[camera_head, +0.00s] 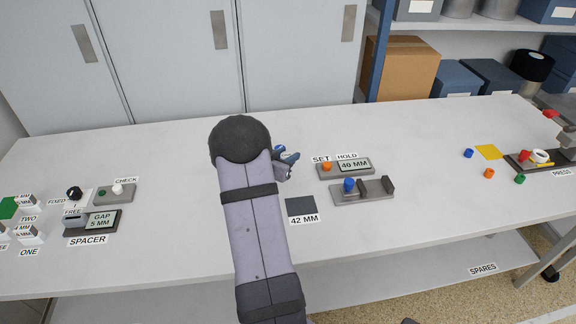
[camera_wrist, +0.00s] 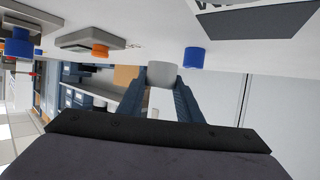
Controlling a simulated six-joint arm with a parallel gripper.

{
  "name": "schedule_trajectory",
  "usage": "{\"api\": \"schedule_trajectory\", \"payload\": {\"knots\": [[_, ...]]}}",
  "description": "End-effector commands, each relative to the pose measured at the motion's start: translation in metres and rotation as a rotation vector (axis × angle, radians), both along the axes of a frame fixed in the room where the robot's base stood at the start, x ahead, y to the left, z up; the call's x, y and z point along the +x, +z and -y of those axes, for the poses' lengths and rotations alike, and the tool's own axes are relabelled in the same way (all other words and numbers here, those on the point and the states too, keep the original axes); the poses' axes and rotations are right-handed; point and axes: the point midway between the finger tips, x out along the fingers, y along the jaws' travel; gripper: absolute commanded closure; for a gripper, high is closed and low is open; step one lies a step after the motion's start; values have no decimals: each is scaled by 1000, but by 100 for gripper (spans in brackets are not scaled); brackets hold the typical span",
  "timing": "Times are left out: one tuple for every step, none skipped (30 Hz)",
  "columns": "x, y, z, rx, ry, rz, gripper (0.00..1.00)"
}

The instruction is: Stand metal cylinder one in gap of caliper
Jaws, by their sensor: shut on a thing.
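My gripper (camera_wrist: 160,95) is shut on a pale grey cylinder (camera_wrist: 161,74), held between its two blue-grey fingers in the wrist view. In the head view my arm hides most of the gripper, and the held cylinder cannot be made out. I cannot read a label on it. The caliper (camera_head: 364,196) is a grey rail with a blue knob (camera_head: 349,185) on its left block and an upright jaw at its right end, with a gap between. It stands to the right of my gripper, apart from it. Its blue knob also shows in the upside-down wrist view (camera_wrist: 19,42).
A display unit (camera_head: 355,166) reading 40 MM, with an orange button (camera_head: 327,166), stands behind the caliper. A dark square (camera_head: 300,206) marked 42 MM lies left of it. A blue round piece (camera_wrist: 194,58) is near my gripper. The spacer (camera_head: 92,222) is far left.

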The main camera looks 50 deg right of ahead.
Motion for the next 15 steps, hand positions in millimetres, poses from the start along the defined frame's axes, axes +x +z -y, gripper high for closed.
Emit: {"api": "schedule_trajectory", "payload": {"knots": [[0, 0, 0, -2, 0, 0, 93], [0, 0, 0, -2, 0, 0, 93], [0, -1, 0, -2, 0, 0, 93], [0, -1, 0, -2, 0, 0, 93], [0, -3, 0, -1, -1, -1, 93], [0, -6, 0, 0, -1, -1, 93], [0, -9, 0, 0, -1, -1, 93], [0, -13, 0, 1, 0, -2, 93], [0, -19, 0, 2, 1, -3, 93], [0, -22, 0, 2, 1, -3, 93], [0, -27, 0, 2, 0, -2, 93], [0, -31, 0, 1, 0, -2, 93], [0, -34, 0, 0, 0, -2, 93], [0, -36, 0, 0, 0, -2, 93], [0, -39, 0, -1, 0, -1, 93]]}}
